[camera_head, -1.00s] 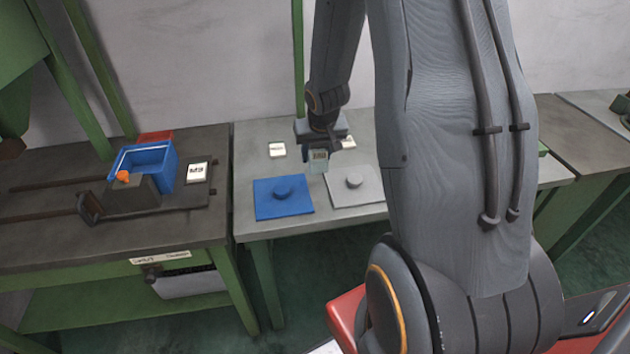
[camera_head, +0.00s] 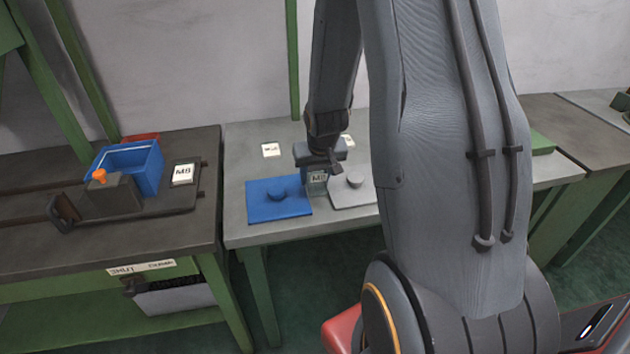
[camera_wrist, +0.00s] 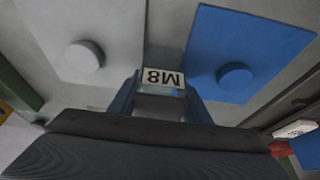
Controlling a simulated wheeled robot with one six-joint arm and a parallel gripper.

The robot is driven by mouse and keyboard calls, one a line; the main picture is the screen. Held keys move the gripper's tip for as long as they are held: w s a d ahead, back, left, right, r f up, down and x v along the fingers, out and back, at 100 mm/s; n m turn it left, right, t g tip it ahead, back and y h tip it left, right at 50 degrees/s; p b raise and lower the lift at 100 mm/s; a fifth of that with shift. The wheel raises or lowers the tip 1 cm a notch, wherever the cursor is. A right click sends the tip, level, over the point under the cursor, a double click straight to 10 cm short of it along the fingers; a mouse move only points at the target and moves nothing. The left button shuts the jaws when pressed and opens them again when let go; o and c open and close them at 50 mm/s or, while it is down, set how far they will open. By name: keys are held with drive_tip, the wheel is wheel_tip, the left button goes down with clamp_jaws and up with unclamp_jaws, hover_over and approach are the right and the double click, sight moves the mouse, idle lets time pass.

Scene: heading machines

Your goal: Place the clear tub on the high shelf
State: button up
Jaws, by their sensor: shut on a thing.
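The clear tub (camera_head: 317,178) is small and see-through grey, with a white M8 label. My gripper (camera_head: 320,165) is shut on it, above the grey table between the blue lid and the pale grey lid. In the wrist view the tub (camera_wrist: 163,79) sits between the two fingers of my gripper (camera_wrist: 160,100), its label upside down. I cannot tell how far it is above the table. No high shelf can be made out in these views.
A blue square lid (camera_head: 279,198) and a pale grey lid (camera_head: 353,191) lie on the grey table (camera_head: 235,180). White label cards (camera_head: 270,149) lie behind. On the left bench stand a blue bin (camera_head: 150,168), a grey fixture with an orange knob (camera_head: 99,177) and an M8 card (camera_head: 183,174).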

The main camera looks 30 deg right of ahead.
drive_tip(key=shift+f, duration=0.15)
drive_tip(key=shift+f, duration=0.1)
drive_tip(key=o, duration=1.3)
drive_tip(key=shift+o, duration=0.2)
